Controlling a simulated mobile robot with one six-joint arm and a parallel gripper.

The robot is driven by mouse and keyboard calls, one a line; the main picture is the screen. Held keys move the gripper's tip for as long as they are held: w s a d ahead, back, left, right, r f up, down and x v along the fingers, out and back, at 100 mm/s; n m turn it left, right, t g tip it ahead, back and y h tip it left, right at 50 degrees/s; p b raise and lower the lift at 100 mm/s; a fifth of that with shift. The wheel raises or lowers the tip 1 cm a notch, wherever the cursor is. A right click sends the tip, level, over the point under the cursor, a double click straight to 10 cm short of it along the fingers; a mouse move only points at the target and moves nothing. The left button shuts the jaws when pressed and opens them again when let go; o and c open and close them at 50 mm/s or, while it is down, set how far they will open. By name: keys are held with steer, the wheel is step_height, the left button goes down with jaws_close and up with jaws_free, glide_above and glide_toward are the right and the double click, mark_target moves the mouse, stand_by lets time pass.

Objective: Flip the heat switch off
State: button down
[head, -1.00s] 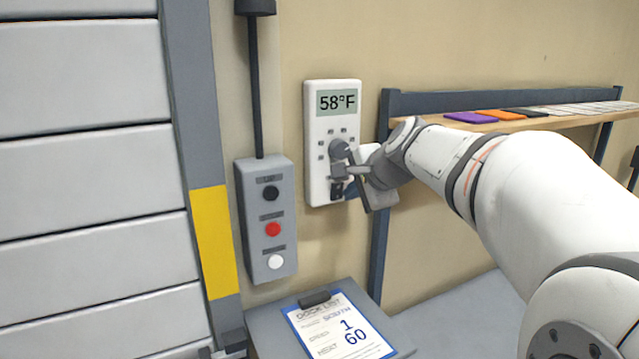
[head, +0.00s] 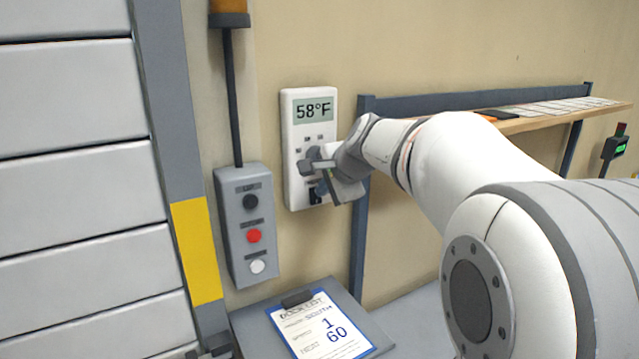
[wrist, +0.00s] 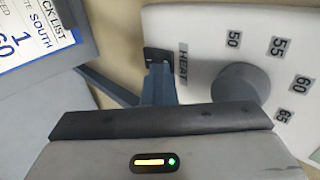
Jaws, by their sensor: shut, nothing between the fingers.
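A white thermostat panel (head: 295,125) hangs on the wall, and its display (head: 314,110) reads 58°F. It has a round grey dial (wrist: 240,90) with temperature marks around it. The heat switch (wrist: 157,86) shows in the wrist view as a blue-grey lever at a dark slot beside the HEAT label. In the head view the switch (head: 318,193) is low on the panel and partly hidden. My gripper (head: 325,171) is shut and empty in front of the panel's lower part. In the wrist view my gripper (wrist: 160,120) overlaps the lever's near end; I cannot tell whether they touch.
A grey button box (head: 248,222) with black, red and white buttons is left of the panel. A clipboard (head: 320,325) lies on a grey stand below. A wall shelf (head: 545,118) runs to the right behind my arm. A shutter door (head: 75,180) fills the left.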

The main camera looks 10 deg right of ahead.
steer(key=shift+s+a, duration=0.1)
steer(key=shift+a, duration=0.15)
steer(key=shift+d+r+p, duration=0.15)
steer(key=shift+r+p, duration=0.5)
steer(key=shift+r, duration=0.1)
steer(key=b+v, duration=0.2)
steer(key=v, duration=1.1)
steer(key=shift+f, duration=0.25)
steer(key=shift+s, duration=0.2)
